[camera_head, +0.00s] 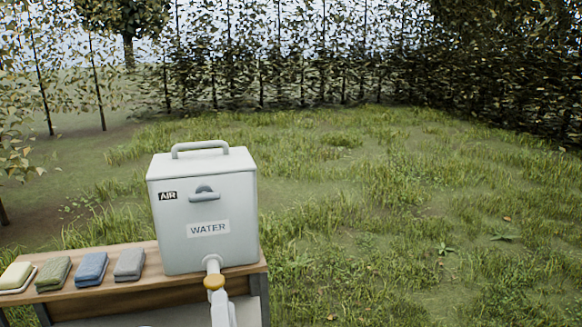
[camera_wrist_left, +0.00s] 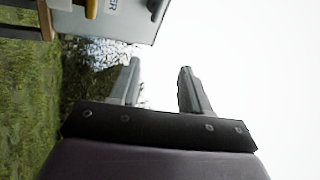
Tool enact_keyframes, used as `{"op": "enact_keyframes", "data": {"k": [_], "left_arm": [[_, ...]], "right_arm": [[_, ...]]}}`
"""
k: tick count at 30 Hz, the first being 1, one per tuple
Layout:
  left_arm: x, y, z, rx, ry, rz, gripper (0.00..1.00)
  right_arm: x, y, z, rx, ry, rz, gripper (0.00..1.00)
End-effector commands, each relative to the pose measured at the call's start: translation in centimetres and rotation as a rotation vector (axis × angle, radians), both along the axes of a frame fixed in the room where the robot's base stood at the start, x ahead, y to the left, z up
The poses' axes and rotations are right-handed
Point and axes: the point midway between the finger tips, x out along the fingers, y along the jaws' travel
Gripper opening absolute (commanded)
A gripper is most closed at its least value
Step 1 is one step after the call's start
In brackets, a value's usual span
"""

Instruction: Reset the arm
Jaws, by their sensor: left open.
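My left gripper (camera_wrist_left: 160,72) shows in the left wrist view with its two grey fingers spread apart. Nothing is between them, only pale sky. In the head view a narrow white piece sits at the bottom edge just below the tap; I cannot tell whether it is part of my left gripper or of the tap. The pale water container (camera_head: 207,215) stands upright on the wooden bench. Its tap with an orange knob (camera_head: 214,282) points toward me; the yellow knob (camera_wrist_left: 91,9) also shows in the left wrist view, apart from the fingers. My right gripper is not in view.
Open grass (camera_head: 420,220) lies to the right. A leafy hedge (camera_head: 330,65) runs along the back.

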Motion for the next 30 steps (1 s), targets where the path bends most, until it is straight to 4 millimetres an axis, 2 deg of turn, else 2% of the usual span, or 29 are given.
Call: {"op": "enact_keyframes", "data": {"k": [6,11,14,16,17,19,22,25,27,30], "left_arm": [[1.6,-1.4,-5.2,-0.242,0.24,-0.159,0.47],[1.7,-3.1,-10.2,-0.51,0.508,-0.257,0.47],[0.6,-3.9,-13.6,-0.718,0.719,-0.267,0.47],[-1.2,-4.1,-16.0,-0.887,0.895,-0.226,0.47],[-2.3,-4.1,-17.0,-0.966,0.98,-0.189,0.47],[-5.9,-3.3,-18.9,-1.153,1.177,-0.044,0.47],[-12.0,-0.7,-19.6,-1.348,1.386,0.266,0.47],[-16.8,2.6,-18.2,-1.434,1.467,0.55,0.47],[-17.7,4.8,-16.8,-1.451,1.449,0.616,0.47],[-16.6,6.2,-15.7,-1.507,1.371,0.61,0.47]], "right_arm": [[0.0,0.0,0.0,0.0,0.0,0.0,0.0],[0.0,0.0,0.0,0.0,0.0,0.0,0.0],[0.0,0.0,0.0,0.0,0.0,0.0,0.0],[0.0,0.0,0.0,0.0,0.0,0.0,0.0],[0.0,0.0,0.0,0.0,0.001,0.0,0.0],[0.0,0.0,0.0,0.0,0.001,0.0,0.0],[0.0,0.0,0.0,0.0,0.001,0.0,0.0],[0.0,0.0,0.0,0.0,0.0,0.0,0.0],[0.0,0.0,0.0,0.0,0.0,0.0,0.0],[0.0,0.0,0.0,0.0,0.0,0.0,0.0]]}}
